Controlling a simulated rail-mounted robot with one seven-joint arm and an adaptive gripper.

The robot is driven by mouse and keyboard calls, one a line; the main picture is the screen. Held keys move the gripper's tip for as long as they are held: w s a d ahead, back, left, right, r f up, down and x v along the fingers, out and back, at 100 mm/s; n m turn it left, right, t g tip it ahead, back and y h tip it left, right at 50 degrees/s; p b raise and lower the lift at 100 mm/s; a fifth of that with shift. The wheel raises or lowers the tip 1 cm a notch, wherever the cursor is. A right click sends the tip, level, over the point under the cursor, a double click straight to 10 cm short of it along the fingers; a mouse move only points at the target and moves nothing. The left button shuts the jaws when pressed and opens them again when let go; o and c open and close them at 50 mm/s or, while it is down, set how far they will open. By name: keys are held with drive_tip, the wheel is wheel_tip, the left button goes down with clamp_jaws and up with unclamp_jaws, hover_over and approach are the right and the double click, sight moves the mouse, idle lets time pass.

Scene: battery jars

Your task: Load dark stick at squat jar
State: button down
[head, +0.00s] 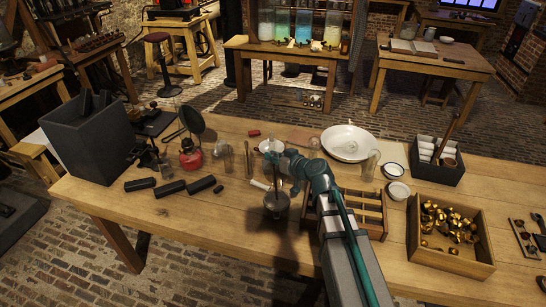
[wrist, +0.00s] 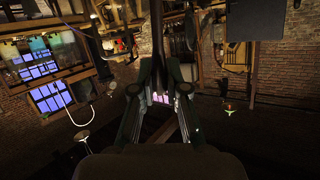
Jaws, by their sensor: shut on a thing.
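A squat, greyish, round jar (head: 277,207) stands on the wooden table near its front edge, just below my gripper (head: 279,180) in the head view. My gripper is shut on a dark, thin stick (head: 277,189), which looks upright over or in the jar's mouth. I cannot tell how deep its lower end sits. The jar cannot be made out there. Three thick dark cylinders (head: 171,189) lie on the table to the left.
A wooden rack (head: 376,230) stands right of the jar, behind my arm.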

drive_tip(key=shift+f+b, duration=0.55)
drive_tip(key=shift+b, duration=0.2)
idle(0.6)
drive_tip(key=shift+f+b, duration=0.15)
drive_tip(key=shift+b, duration=0.5)
idle(2.1)
idle(0.6)
drive_tip(key=shift+r+p, duration=1.05)
drive_tip(key=shift+r, duration=2.55)
drive_tip(key=shift+d, duration=0.1)
